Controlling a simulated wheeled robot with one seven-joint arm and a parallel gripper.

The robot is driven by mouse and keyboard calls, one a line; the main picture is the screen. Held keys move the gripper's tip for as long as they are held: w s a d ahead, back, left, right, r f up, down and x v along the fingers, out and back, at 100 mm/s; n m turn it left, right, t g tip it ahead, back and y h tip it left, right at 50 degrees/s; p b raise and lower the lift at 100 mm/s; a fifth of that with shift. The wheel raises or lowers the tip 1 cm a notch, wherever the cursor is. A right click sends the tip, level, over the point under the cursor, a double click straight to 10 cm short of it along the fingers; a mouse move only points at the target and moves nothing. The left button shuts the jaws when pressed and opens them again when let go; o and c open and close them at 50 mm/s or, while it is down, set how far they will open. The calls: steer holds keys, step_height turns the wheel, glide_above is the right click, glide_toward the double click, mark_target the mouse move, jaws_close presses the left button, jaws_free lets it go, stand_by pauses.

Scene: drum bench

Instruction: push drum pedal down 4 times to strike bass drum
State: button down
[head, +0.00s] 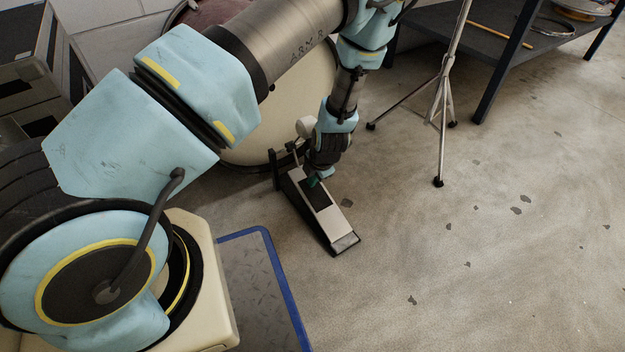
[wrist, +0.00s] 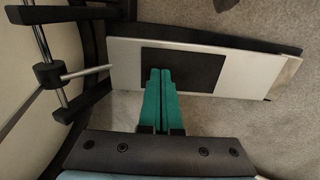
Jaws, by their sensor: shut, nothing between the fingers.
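The drum pedal (head: 334,226) lies on the floor in front of the bass drum (head: 285,100), its footboard sloping up toward the drum. In the wrist view the silver footboard (wrist: 225,75) carries a dark pad (wrist: 196,72). My gripper (head: 313,182) has green fingers, which are shut and empty. In the wrist view the fingertips (wrist: 161,72) overlap the dark pad; I cannot tell whether they touch it. The pale beater (head: 306,126) stands close to the drum head, partly beside my wrist. My arm hides part of the drum.
A chrome stand (head: 440,100) with spread legs stands right of the pedal. A dark table (head: 475,45) with a drumstick (head: 500,36) is behind it. A blue-edged platform (head: 262,285) lies at lower left. The floor at right is clear.

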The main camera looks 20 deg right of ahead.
mark_target(313, 190)
step_height(313, 190, down, 5)
steer(key=b, duration=0.3)
steer(key=shift+f, duration=0.2)
step_height(313, 190, up, 5)
steer(key=p, duration=0.4)
steer(key=shift+s+r+p, duration=0.1)
steer(key=shift+s+p, duration=0.05)
steer(key=shift+p, duration=0.15)
steer(key=shift+r, duration=0.15)
steer(key=p+v, duration=0.5)
steer(key=v, duration=0.1)
steer(key=shift+p, duration=0.4)
